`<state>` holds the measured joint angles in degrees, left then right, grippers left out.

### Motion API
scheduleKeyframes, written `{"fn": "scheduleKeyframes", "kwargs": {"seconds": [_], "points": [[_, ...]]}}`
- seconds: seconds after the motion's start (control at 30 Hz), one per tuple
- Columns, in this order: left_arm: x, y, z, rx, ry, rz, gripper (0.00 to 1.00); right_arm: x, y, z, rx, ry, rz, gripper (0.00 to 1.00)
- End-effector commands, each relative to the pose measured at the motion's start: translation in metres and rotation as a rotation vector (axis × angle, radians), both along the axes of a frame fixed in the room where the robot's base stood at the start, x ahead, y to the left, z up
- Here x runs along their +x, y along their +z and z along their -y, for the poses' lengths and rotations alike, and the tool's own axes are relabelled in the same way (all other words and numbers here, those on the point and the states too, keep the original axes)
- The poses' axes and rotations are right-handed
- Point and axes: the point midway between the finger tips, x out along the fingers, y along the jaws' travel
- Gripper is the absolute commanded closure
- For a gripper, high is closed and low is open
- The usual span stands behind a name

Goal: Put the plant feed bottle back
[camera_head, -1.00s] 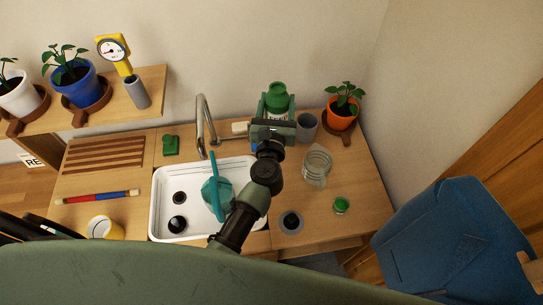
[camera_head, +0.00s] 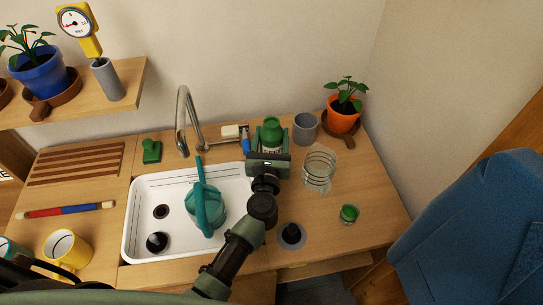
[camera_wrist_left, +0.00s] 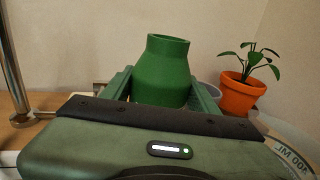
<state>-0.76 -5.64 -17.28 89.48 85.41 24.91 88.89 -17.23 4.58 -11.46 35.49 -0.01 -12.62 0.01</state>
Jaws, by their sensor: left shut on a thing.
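The plant feed bottle (camera_head: 271,131) is green with a pale label, upright at the back of the counter, right of the sink. My left gripper (camera_head: 269,158) is shut around it, its two fingers on either side. In the left wrist view the green neck and shoulder of the bottle (camera_wrist_left: 165,72) stand up between the fingers of the gripper (camera_wrist_left: 164,90). The gripper body hides the lower bottle, so I cannot tell whether its base touches the counter. My right gripper is not in view.
A grey cup (camera_head: 305,128) and a potted plant (camera_head: 342,119) stand right of the bottle. The tap (camera_head: 182,120) and sink (camera_head: 146,205), holding a teal watering can (camera_head: 205,205), are left.

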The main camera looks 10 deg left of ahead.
Motion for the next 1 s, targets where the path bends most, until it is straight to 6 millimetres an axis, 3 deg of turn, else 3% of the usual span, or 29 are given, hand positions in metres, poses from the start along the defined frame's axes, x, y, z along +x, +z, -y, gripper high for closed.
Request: {"fn": "scheduleKeyframes", "kwargs": {"seconds": [0.33, 0.77, 0.8, 0.87, 1.0], "points": [[0.001, -0.041, 0.0, 0.001, 0.001, 0.003, 1.0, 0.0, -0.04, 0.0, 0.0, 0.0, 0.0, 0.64], [0.0, -0.044, 0.0, 0.0, 0.001, 0.003, 1.0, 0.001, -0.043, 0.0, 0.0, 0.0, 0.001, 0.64], [0.0, -0.043, 0.0, 0.0, 0.0, 0.001, 0.3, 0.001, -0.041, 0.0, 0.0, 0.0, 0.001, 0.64], [0.0, -0.043, 0.0, 0.0, 0.001, 0.0, 0.19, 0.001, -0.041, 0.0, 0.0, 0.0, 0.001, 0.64], [0.0, -0.043, -0.001, 0.001, 0.003, 0.001, 0.19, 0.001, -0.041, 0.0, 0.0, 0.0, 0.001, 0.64]]}}
